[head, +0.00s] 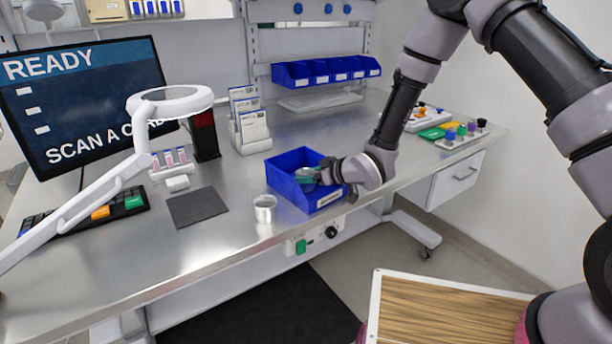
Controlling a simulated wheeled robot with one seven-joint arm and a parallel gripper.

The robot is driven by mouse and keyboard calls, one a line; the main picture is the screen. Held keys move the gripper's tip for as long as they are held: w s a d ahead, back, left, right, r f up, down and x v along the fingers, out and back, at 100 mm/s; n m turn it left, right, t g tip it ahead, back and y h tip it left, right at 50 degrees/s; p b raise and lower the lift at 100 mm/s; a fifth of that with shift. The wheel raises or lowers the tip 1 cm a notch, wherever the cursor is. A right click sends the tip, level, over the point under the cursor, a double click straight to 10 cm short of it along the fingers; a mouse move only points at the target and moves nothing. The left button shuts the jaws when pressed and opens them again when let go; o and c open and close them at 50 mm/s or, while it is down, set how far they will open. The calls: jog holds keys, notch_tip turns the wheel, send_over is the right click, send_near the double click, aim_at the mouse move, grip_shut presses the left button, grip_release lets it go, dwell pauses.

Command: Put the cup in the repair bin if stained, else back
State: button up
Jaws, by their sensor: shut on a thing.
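My gripper (316,174) reaches in from the right over the open blue bin (287,188) near the front edge of the bench. It is shut on a small grey cup-like thing (304,176), held at or just inside the bin's opening. I cannot tell whether it touches the bin, and it is too small to see any stain. The white label on the bin's front is too small to read.
A dark mat (197,206) lies left of the metal cup. A white arm lamp (168,103), a monitor (85,100) and a card rack (248,120) stand left and behind. Small blue bins (325,73) hang at the back. Coloured items (460,132) sit at the right end.

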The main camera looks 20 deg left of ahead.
jog(key=o, duration=1.3)
jog(key=shift+r, duration=0.1)
jog(key=v, duration=1.2)
jog(key=w+d+r+m+t+h, duration=0.3)
jog(key=w+d+r+m+h, duration=0.15)
jog(key=w+d+r, duration=0.5)
jog(key=s+d+r+m+h, duration=0.1)
jog(key=d+r+m+h, duration=0.1)
jog(key=d+r, duration=0.4)
jog(key=s+d+r+m+h, duration=0.2)
jog(key=d+r, duration=0.2)
jog(key=d, duration=0.5)
jog(key=s+d+r+m+h, duration=0.2)
jog(key=s+d+r+m, duration=0.2)
jog(key=s+d+r, duration=0.4)
jog(key=s+d+r+m, duration=0.2)
jog(key=s, duration=0.4)
jog(key=s+d+r+m+g, duration=0.1)
jog(key=s+m, duration=0.1)
jog(key=s, duration=0.4)
jog(key=shift+s+d+r+m+y, duration=0.3)
jog(key=shift+d+r+m+y, duration=0.05)
jog(key=shift+r+y, duration=0.1)
